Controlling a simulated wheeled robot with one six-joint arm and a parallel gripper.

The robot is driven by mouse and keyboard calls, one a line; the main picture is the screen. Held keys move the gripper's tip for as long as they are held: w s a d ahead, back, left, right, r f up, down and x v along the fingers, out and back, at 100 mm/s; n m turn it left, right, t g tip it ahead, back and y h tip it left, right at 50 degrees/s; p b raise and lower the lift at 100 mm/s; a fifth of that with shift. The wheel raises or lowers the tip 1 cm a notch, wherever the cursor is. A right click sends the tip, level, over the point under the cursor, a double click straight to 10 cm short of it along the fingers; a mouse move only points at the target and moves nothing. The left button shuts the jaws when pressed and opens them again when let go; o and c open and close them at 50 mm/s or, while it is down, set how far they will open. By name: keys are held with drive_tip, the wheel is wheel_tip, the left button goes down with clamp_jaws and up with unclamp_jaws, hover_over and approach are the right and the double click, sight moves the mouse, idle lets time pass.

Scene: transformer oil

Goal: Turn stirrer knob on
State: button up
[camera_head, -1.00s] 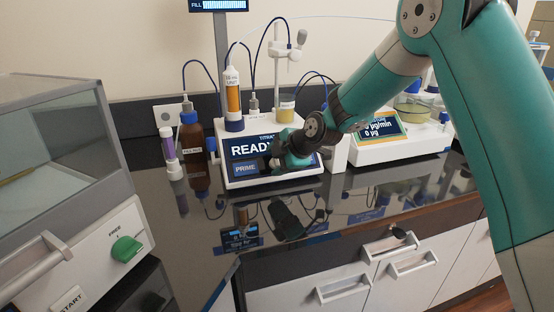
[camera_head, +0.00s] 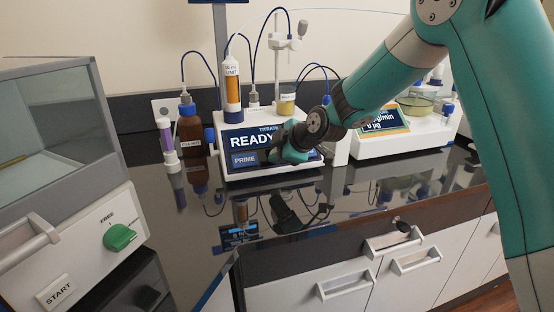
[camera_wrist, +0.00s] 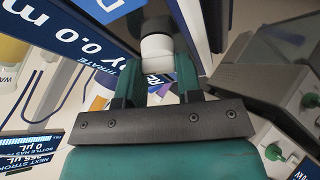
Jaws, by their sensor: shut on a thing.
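The titrator (camera_head: 232,172), a white unit with a READY screen and a PRIME button, stands on the dark bench in the head view. My gripper (camera_head: 274,156) is at the lower right of its front panel and hides the stirrer knob there. In the wrist view, a round white and grey knob (camera_wrist: 157,48) on the panel sits between the green fingers of my gripper (camera_wrist: 155,75). The gripper is shut on this knob. Its marking and turned position cannot be read.
A brown bottle (camera_head: 192,145) and a purple-labelled tube (camera_head: 166,145) stand left of the titrator. A second white instrument (camera_head: 400,145) stands to its right. A glass-topped box with a green knob (camera_head: 119,237) is at the left. Drawers (camera_head: 345,285) line the bench front.

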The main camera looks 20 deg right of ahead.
drive_tip(key=m+b, duration=0.1)
drive_tip(key=m, duration=0.1)
drive_tip(key=m+t+b, duration=0.1)
drive_tip(key=m+b, duration=0.1)
drive_tip(key=shift+f+h, duration=0.2)
drive_tip(key=shift+h, duration=0.1)
drive_tip(key=m+t+b, duration=0.1)
drive_tip(key=m, duration=0.1)
drive_tip(key=m+h+b, duration=0.1)
drive_tip(key=m+b, duration=0.1)
drive_tip(key=m, duration=0.1)
drive_tip(key=shift+r+t, duration=0.15)
drive_tip(key=shift+t, duration=0.25)
drive_tip(key=shift+m+h, duration=0.3)
drive_tip(key=o, duration=0.9)
drive_tip(key=shift+o, duration=0.2)
drive_tip(key=shift+r, duration=0.1)
drive_tip(key=v, duration=1.7)
drive_tip(key=shift+s, duration=0.25)
drive_tip(key=shift+d, duration=0.1)
